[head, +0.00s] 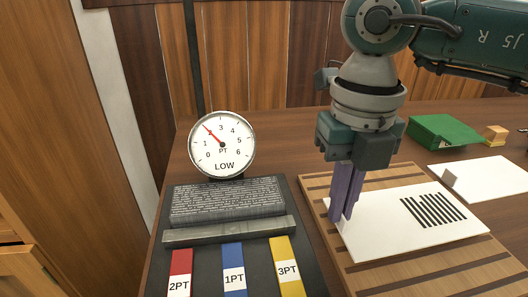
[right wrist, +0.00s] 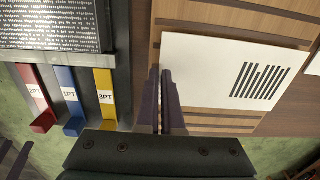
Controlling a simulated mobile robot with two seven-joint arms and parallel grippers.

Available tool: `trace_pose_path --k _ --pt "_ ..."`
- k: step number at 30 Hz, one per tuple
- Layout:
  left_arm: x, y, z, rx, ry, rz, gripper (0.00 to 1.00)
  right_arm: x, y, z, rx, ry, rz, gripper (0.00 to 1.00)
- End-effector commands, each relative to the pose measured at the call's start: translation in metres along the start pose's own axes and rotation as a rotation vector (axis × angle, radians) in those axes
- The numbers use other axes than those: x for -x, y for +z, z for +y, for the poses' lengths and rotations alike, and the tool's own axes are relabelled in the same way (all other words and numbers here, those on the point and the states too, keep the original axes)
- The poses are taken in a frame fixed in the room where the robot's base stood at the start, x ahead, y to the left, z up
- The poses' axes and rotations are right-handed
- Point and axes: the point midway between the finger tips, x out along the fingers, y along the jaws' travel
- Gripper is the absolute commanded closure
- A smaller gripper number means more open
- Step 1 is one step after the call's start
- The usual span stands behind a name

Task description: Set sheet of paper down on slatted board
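The white sheet of paper (head: 375,235), with a block of black slanted bars near its right side, is over the slatted wooden board (head: 365,282). It looks flat; I cannot tell whether it touches the slats all over. My right gripper (head: 341,217) points down at the sheet's left edge, its two fingers close together with the edge between them. In the right wrist view the fingers (right wrist: 161,72) are also at the left edge of the sheet (right wrist: 205,75), over the slatted board (right wrist: 225,25). My left gripper is not in view.
A dark type tray with red (head: 181,265), blue (head: 233,260) and yellow (head: 283,255) labelled bars stands left of the board. A round dial (head: 222,145) reading LOW stands behind it. A green box (head: 445,131), a wooden block (head: 495,135) and another white sheet (head: 490,175) lie right.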

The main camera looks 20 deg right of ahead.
Motion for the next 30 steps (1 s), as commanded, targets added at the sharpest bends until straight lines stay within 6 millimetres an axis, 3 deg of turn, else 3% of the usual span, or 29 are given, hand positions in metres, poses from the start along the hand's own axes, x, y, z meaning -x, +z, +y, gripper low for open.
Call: trace_pose_path --k 30 --pt "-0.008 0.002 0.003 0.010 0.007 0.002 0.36 -0.010 0.000 0.000 0.000 -0.001 0.001 1.00"
